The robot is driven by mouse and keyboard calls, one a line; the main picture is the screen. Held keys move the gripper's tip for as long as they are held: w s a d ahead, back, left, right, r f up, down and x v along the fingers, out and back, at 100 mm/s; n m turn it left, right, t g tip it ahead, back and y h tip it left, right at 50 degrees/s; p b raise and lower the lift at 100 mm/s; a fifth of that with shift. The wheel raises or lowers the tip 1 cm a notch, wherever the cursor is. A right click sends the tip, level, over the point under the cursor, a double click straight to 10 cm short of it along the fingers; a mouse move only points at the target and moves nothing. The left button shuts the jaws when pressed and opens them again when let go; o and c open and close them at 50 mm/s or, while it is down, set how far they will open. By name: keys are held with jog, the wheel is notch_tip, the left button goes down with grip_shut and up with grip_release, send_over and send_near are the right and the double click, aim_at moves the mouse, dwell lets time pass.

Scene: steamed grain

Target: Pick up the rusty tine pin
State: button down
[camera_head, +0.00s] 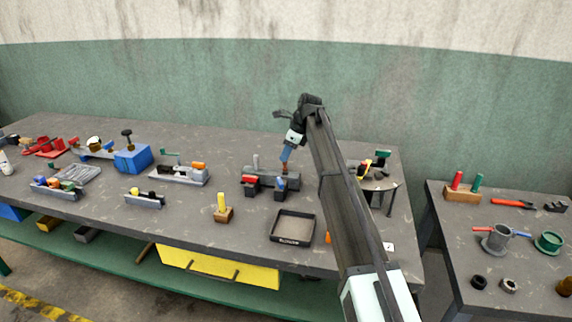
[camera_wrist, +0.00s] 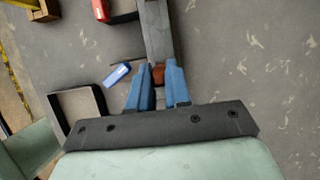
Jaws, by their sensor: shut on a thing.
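The rusty tine pin (camera_wrist: 158,74) shows as a small brown-red piece between the blue fingers of my gripper (camera_wrist: 158,80) in the wrist view. My gripper is shut on it. In the head view my gripper (camera_head: 285,158) points down over the grey fixture (camera_head: 262,174), and a bit of the rusty pin (camera_head: 285,169) shows under the fingertips. The fixture also shows in the wrist view (camera_wrist: 155,28), just beyond the fingers. I cannot tell whether the pin's lower end is still in the fixture; most of the pin is hidden by the fingers.
An open dark tray (camera_head: 291,227) lies in front of the fixture, near the table edge. A wooden block with a yellow peg (camera_head: 222,209) stands to its left. Bare table lies around the tray.

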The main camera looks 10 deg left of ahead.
notch_tip(320, 180, up, 13)
jog(key=shift+f, duration=0.2)
dwell(0.4)
